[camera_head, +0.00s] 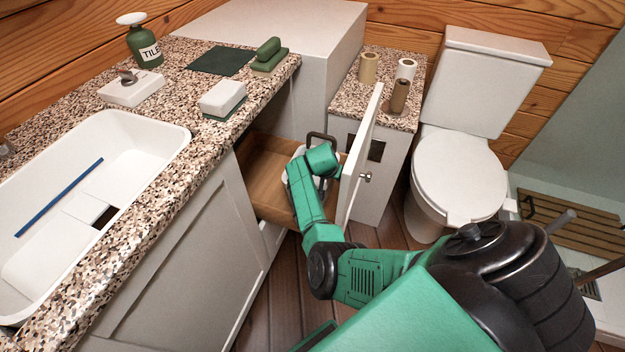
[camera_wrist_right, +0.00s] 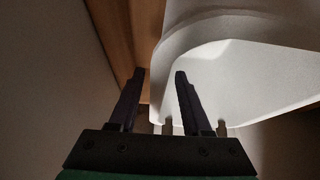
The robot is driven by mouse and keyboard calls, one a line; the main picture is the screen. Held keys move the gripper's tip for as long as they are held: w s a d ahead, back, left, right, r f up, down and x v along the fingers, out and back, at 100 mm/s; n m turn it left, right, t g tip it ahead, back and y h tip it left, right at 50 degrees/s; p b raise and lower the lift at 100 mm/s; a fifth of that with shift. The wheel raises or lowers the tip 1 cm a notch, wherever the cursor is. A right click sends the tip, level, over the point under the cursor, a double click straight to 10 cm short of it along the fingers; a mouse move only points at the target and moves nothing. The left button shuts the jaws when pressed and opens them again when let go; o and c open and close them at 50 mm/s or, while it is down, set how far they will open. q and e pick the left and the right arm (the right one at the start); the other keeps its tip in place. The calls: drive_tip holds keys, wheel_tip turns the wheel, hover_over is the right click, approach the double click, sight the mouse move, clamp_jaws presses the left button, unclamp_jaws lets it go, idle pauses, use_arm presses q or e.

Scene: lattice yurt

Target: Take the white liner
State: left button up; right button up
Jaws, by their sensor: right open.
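The white liner (camera_head: 297,152) sits in the open wooden pull-out under the counter, mostly hidden by my right arm in the head view. My right gripper (camera_wrist_right: 160,75) is open and empty. The liner's left edge appears between its two fingertips; I cannot tell whether they touch it. In the head view the gripper is hidden behind my arm. My left gripper is not in view.
The pull-out's wooden floor (camera_head: 262,180) is bare at left. An open white door (camera_head: 360,155) stands close right of my arm. The speckled counter (camera_head: 215,140) with a sink (camera_head: 130,140) is left; a toilet (camera_head: 458,175) is right. Wooden wall (camera_wrist_right: 150,30) borders the liner.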

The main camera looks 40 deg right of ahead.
drive_tip(key=shift+f, duration=0.15)
clamp_jaws()
drive_tip(key=shift+s+a, duration=0.1)
drive_tip(key=shift+s, duration=0.05)
idle(1.4)
